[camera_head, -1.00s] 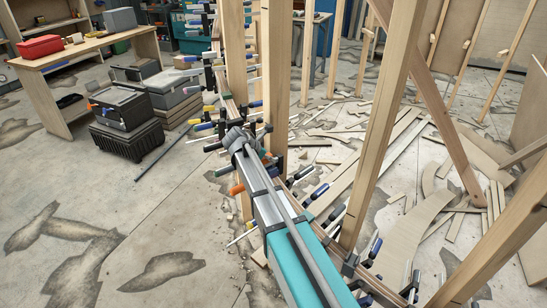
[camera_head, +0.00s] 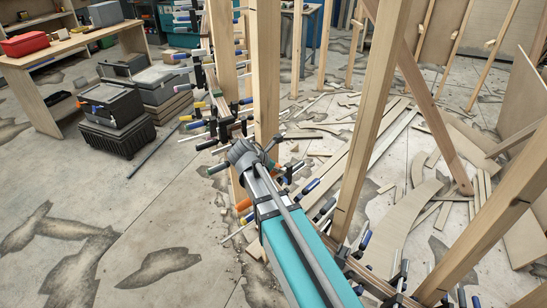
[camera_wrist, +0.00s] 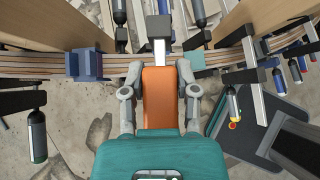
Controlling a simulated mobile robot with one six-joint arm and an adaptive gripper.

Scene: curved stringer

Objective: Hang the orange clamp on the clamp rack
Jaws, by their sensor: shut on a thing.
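The orange clamp (camera_wrist: 160,98) is in the middle of the wrist view. Its orange handle lies between the two grey fingers of my gripper (camera_wrist: 158,80), which is shut on it. The clamp's metal bar and head point up the picture, across the curved wooden stringer (camera_wrist: 115,66); I cannot tell whether its jaws touch the wood. In the head view, my arm hides the gripper. Orange parts (camera_head: 243,204) show left of the arm, but I cannot tell whether they belong to this clamp. I cannot pick out the clamp rack for certain.
Other clamps with dark handles line the stringer, among them a blue clamp (camera_wrist: 84,65) left of the gripper and a black-handled one (camera_wrist: 37,137). Upright wooden posts (camera_head: 266,80) stand close to my arm. Black cases (camera_head: 112,105) stand left; open floor lies before them.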

